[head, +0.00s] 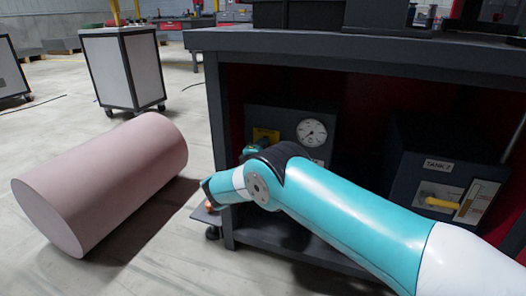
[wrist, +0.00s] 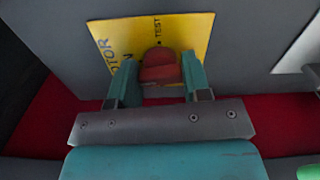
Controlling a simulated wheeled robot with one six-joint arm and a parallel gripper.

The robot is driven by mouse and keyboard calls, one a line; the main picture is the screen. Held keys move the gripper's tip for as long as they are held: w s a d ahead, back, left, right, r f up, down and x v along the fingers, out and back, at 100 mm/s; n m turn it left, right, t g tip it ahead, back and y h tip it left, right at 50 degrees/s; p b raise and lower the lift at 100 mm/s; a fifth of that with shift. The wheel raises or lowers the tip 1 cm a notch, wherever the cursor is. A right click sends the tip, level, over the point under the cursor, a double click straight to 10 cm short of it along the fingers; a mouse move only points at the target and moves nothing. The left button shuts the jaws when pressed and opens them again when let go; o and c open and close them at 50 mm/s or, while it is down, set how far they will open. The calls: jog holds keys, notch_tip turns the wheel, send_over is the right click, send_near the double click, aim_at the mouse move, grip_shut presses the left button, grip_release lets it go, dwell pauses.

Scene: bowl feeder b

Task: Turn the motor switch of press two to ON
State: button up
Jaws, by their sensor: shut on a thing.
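The motor switch is a red knob (wrist: 160,66) on a yellow plate (wrist: 104,34) in the wrist view. The plate's lettering is partly hidden: "OTOR", an "N" at the left and "TEST" above the knob can be read. My gripper (wrist: 157,76) has its teal fingers on either side of the knob and is shut on it. I cannot tell which mark the knob points to. In the head view the yellow plate (head: 265,135) shows on a dark box under the bench, and my arm hides the knob.
A round gauge (head: 311,132) sits right of the plate. A "TANK 2" box (head: 440,185) with a yellow handle (head: 441,203) stands further right. A large pink cylinder (head: 105,180) lies on the floor at left.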

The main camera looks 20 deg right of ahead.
jog(key=shift+m, duration=0.6)
jog(key=shift+d, duration=0.1)
jog(key=o, duration=0.9)
jog(key=shift+o, duration=0.2)
